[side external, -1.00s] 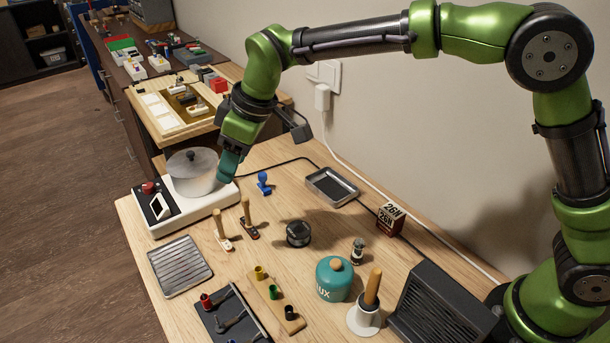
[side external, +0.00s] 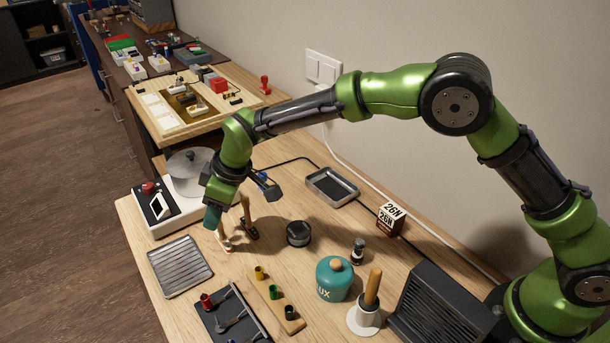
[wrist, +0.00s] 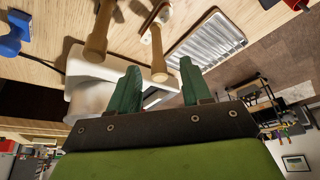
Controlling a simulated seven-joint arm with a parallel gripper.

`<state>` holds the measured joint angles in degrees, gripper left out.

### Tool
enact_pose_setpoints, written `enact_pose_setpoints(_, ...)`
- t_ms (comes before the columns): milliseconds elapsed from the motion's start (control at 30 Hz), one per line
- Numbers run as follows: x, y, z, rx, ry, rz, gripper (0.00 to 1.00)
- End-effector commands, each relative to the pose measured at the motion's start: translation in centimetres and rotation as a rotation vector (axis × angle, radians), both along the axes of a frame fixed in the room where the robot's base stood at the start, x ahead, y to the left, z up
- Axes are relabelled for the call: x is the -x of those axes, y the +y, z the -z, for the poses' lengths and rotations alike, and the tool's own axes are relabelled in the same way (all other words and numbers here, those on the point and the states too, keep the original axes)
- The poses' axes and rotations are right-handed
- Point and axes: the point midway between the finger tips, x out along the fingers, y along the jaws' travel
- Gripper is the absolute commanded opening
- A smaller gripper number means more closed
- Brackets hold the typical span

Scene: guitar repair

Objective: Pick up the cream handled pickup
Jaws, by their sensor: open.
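The cream handled pickup (side external: 226,245) stands on the wooden table with its wooden handle up, partly hidden by my gripper (side external: 212,218). In the wrist view its wooden handle (wrist: 158,58) points toward me, between and just beyond my green fingertips (wrist: 160,82). My gripper is open and empty, and the handle looks clear of both fingers. A second handled pickup with a dark base (side external: 251,234) stands close on the right. Its handle (wrist: 98,35) shows left of my fingers in the wrist view.
The white hot plate (side external: 165,222) with a pot (side external: 188,170) stands behind left. A ridged metal tray (side external: 180,266) lies in front. A round dark tin (side external: 298,233) sits to the right. A wooden strip with coloured cups (side external: 268,299) lies nearer the camera.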

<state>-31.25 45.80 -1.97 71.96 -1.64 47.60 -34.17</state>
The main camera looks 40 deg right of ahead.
Motion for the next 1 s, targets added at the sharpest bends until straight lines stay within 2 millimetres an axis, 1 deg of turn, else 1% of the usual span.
enact_pose_setpoints(33, -0.2, 0.2, 0.9, 0.002, 0.003, 0.000, 0.48)
enact_pose_setpoints(200, -0.7, 0.7, 2.5, 0.001, 0.001, 0.000, 0.48)
enact_pose_setpoints(467, -0.8, 0.8, 2.7, 0.000, 0.000, 0.001, 0.48)
enact_pose_setpoints(500, -0.8, 0.8, 2.7, 0.000, 0.000, 0.001, 0.42)
enact_pose_setpoints(767, -0.8, 0.8, 2.7, 0.000, 0.000, 0.001, 0.02)
enact_pose_setpoints(800, -0.8, 0.8, 2.7, 0.000, 0.000, 0.001, 0.00)
enact_pose_setpoints(1000, -0.8, 0.8, 2.7, 0.000, 0.000, 0.000, 0.00)
